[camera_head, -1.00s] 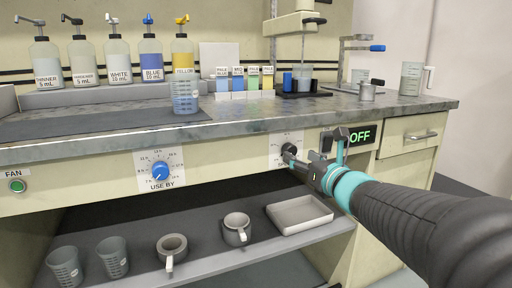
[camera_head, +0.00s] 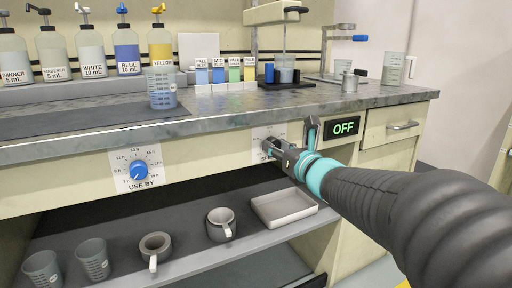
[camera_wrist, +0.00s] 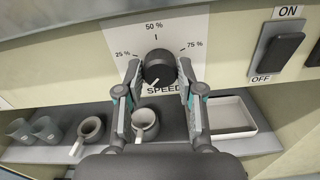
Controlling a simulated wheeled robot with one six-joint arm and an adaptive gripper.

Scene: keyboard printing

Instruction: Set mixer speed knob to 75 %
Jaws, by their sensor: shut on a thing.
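The black mixer speed knob (camera_wrist: 158,67) sits on a white dial plate (camera_wrist: 188,31) marked 25 %, 50 % and 75 %, with SPEED below. A short pale mark on the knob points down and slightly left, toward the low end of the scale. My gripper (camera_wrist: 158,72) has one finger on each side of the knob and is shut on it. In the head view my gripper (camera_head: 269,150) is at the dial plate (camera_head: 262,134) and mostly hides the knob. The mixer display (camera_head: 344,127) reads OFF.
A black ON/OFF rocker switch (camera_wrist: 279,55) is right of the dial. The blue USE BY knob (camera_head: 138,170) is to the left. Below, a shelf (camera_head: 190,259) holds mugs, beakers and a white tray (camera_head: 290,225). The worktop edge (camera_head: 210,132) runs above.

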